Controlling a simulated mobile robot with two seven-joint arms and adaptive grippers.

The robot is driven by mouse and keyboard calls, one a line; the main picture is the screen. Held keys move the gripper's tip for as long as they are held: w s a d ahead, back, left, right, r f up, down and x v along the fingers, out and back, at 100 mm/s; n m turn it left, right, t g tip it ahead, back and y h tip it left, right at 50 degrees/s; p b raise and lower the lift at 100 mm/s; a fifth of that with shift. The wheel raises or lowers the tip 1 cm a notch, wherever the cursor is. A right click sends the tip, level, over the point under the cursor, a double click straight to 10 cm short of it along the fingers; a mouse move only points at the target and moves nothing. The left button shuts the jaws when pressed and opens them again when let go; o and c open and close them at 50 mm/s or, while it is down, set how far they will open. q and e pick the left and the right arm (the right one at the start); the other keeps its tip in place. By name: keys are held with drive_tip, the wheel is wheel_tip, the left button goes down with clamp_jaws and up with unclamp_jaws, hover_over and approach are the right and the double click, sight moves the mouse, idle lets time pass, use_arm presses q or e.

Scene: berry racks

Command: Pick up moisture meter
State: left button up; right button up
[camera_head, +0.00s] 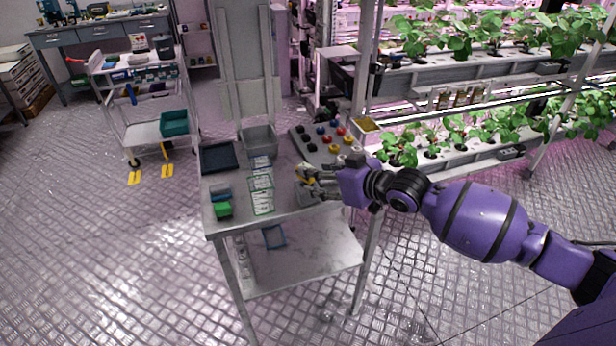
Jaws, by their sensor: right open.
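My right gripper (308,186) reaches in from the right over the right side of the metal table (290,205). It is open. A small yellow and dark thing (304,175), which may be the moisture meter, shows at its fingertips. The fingers partly hide this thing, and I cannot tell whether they touch it. My left gripper is not in view.
Plant racks (470,60) stand behind on the right. A white cart (145,133) stands back left.

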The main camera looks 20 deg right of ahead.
sight(307, 182)
drive_tip(key=x, duration=0.5)
drive_tip(key=shift+w+f, duration=0.15)
drive_tip(key=shift+w, duration=0.2)
drive_tip(key=c, duration=1.1)
clamp_jaws()
